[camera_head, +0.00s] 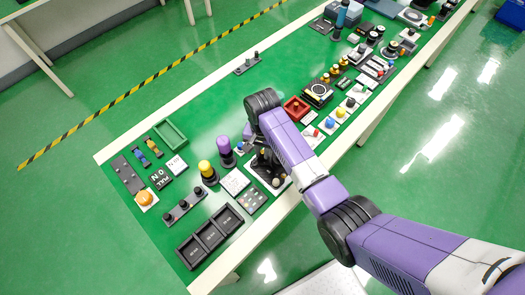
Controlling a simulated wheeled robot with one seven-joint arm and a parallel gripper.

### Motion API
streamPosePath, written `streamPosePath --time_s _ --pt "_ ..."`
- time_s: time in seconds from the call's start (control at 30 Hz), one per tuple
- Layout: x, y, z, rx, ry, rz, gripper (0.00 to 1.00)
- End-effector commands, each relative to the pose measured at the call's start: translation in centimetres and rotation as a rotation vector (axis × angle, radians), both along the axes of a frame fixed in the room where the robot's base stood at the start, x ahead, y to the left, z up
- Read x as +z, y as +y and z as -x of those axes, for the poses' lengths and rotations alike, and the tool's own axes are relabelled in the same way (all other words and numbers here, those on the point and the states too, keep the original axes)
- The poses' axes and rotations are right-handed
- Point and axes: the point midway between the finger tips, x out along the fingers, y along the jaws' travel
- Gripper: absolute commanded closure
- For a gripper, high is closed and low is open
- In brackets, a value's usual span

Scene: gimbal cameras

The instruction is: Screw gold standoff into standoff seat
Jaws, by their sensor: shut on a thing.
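My arm reaches in from the lower right and folds down over the near middle of the table. My gripper (249,143) is below the wrist, mostly hidden by my own purple forearm. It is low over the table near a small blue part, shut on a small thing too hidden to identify. Several small gold posts (336,71) stand by a black module (317,93) farther up the table, well apart from my gripper. I cannot tell whether one of them is the gold standoff. I cannot make out the standoff seat.
A purple knob (224,147) and a yellow knob (207,169) stand left of my gripper. A black joystick box (262,174) is close below it. The green tabletop (200,105) is clear toward the far left edge.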

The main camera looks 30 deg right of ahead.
Motion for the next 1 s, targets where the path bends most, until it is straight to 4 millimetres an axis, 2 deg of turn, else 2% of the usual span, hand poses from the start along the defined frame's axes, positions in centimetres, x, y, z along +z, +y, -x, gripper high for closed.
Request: streamPosePath --time_s 0.1,0.13,0.23,0.6,1.0 --pt "-0.1 0.0 0.1 0.0 0.001 0.0 1.0" --pt "-0.1 0.0 0.1 0.001 0.001 0.0 0.8" --pt "-0.1 0.0 0.1 0.001 0.001 0.0 0.6" --pt "0.4 0.0 0.0 0.001 0.0 0.0 0.6" --pt "6.2 0.0 0.0 0.001 -0.001 0.0 0.6"
